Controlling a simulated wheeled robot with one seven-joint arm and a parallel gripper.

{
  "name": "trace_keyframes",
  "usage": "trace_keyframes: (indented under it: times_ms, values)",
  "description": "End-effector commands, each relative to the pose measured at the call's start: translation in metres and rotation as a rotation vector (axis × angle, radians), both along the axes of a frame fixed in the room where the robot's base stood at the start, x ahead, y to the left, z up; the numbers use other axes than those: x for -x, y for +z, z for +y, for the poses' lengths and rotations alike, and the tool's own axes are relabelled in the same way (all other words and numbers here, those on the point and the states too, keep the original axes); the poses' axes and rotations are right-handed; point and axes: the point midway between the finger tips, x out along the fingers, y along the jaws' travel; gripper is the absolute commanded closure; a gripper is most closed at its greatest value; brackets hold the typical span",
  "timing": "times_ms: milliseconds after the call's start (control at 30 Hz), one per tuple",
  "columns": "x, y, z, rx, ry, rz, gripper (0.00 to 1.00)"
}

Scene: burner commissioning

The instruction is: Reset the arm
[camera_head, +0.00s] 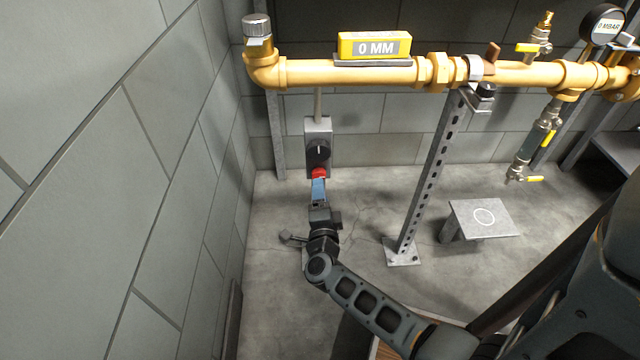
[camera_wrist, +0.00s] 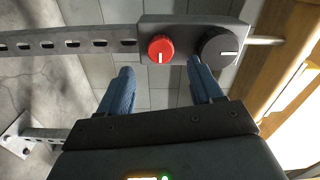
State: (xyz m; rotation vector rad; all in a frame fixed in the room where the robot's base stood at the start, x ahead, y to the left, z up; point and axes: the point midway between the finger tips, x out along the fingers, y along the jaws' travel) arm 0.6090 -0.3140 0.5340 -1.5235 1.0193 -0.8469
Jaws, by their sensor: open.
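My gripper (camera_head: 318,190) is at the lower end of a grey control box (camera_head: 318,129) below the yellow pipe. The box carries a black knob (camera_head: 318,150) with a white mark and, under it, a red knob (camera_head: 318,173). In the wrist view my gripper (camera_wrist: 158,82) has its two blue fingers apart, with nothing between them. The red knob (camera_wrist: 161,48) shows beyond the gap between the fingers, and the black knob (camera_wrist: 219,47) is beyond the right finger. I cannot tell whether a finger touches the box.
A yellow pipe (camera_head: 350,74) runs across the top, carrying a yellow level marked 0 MM (camera_head: 374,46) and a gauge reading 0 MBAR (camera_head: 604,25). A perforated post (camera_head: 432,170) stands right of my arm. A small grey stand (camera_head: 484,217) is further right. A block wall (camera_head: 130,170) rises at left.

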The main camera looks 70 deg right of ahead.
Motion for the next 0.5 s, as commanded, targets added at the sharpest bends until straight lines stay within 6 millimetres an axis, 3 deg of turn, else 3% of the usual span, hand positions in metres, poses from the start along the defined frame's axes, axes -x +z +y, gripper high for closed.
trace_keyframes:
  times_ms: [200, 500]
  values:
    - [0.008, 0.001, 0.020, 0.001, 0.000, -0.001, 0.35]
    - [0.009, 0.000, 0.021, 0.001, 0.000, -0.001, 0.35]
